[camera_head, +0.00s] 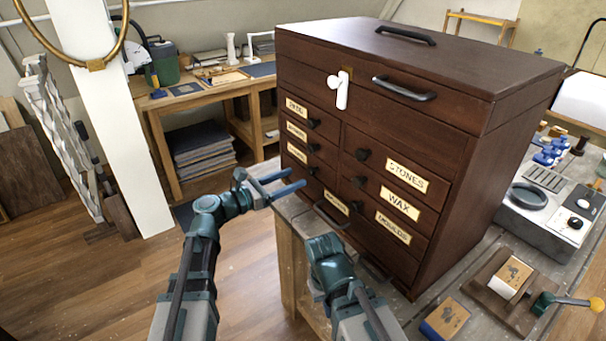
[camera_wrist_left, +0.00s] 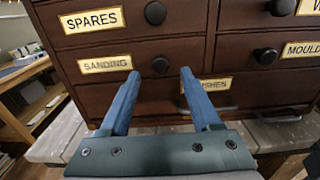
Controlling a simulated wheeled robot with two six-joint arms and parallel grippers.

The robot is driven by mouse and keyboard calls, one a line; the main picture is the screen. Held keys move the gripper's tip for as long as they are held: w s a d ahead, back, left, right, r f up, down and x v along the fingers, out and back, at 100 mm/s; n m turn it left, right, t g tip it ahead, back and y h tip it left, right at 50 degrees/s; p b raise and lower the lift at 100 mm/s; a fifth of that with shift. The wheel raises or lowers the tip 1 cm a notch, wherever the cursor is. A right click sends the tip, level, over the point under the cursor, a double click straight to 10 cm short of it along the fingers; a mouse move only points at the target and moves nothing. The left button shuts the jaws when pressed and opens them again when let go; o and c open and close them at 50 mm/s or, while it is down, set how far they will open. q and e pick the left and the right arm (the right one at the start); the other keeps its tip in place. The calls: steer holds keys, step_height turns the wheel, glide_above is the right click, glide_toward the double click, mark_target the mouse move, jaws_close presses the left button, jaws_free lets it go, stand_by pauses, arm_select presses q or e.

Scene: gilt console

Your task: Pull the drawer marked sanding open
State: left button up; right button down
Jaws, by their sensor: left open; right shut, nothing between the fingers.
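The dark wooden chest (camera_head: 455,115) has labelled drawers with round black knobs. The sanding drawer's label (camera_wrist_left: 104,63) is in the left column below SPARES (camera_wrist_left: 92,20); in the head view its label (camera_head: 297,152) is too small to read. The sanding drawer looks shut. My left gripper (camera_head: 294,181) is open in front of the chest's lower left. In the left wrist view its fingers (camera_wrist_left: 160,75) point at the sanding knob (camera_wrist_left: 160,65), which shows between the tips; whether they reach around it I cannot tell. My right gripper (camera_head: 328,258) is shut and empty, lower right; its fingertips are unclear.
A wide bottom drawer (camera_wrist_left: 245,92) with a bar handle lies under the sanding drawer. STONES (camera_head: 407,176), WAX and MOULDS drawers are to the right. A grey machine (camera_head: 548,215) and wooden blocks stand right of the chest. The floor (camera_head: 90,285) at left is open.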

mark_target(308, 171)
arm_select(q)
steer(key=shift+x, duration=2.2)
jaws_close()
